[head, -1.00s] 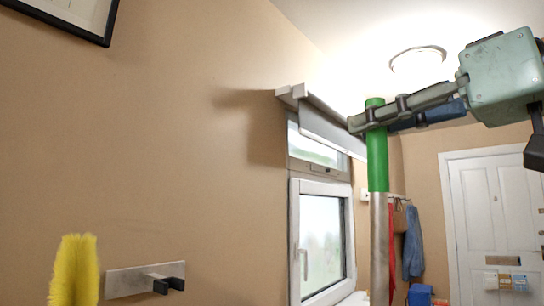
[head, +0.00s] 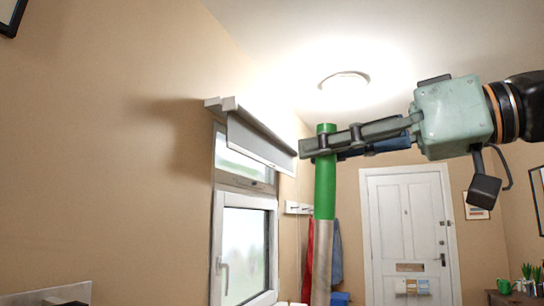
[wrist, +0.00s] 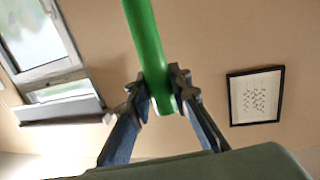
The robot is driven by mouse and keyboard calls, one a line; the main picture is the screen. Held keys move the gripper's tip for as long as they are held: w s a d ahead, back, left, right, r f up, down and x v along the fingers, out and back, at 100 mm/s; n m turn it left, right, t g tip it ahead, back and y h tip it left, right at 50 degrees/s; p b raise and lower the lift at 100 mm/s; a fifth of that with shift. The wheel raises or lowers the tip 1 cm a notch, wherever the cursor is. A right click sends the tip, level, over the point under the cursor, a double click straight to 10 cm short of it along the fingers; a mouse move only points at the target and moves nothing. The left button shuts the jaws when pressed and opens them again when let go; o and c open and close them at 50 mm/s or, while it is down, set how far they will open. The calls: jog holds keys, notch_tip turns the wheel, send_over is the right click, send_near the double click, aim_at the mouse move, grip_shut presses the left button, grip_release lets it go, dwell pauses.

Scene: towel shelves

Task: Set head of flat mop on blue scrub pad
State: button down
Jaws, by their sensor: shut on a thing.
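My gripper (head: 318,142) is shut on the green grip (head: 325,190) at the top of a pole, the handle of the flat mop. Below the grip the handle is a bare metal tube (head: 322,262). It hangs nearly upright and runs out of the bottom of the head view. In the wrist view the green grip (wrist: 147,45) stands between the two fingers of my gripper (wrist: 160,95). The mop's head and the blue scrub pad are in neither view.
A window (head: 246,250) with a roller blind (head: 262,138) is on the wall left of the handle. A white door (head: 411,235) stands behind to the right. Coats hang on hooks (head: 298,208) behind the handle. A small plant (head: 530,272) is at the lower right.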

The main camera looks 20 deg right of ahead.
jog(key=w+a+f+n+g+y+p, duration=0.1)
jog(key=w+a+p, duration=0.5)
jog(key=w+a, duration=1.6)
jog(key=a+g, duration=0.1)
jog(key=a, duration=0.1)
jog(key=shift+a+p, duration=0.35)
jog(key=shift+a, duration=0.05)
dwell(0.7)
jog(key=shift+s+a+r+p, duration=0.1)
jog(key=shift+r+p, duration=0.2)
jog(key=shift+p, duration=0.85)
jog(key=shift+f+p, duration=0.3)
jog(key=shift+p, duration=0.4)
jog(key=shift+b, duration=0.8)
dwell(0.5)
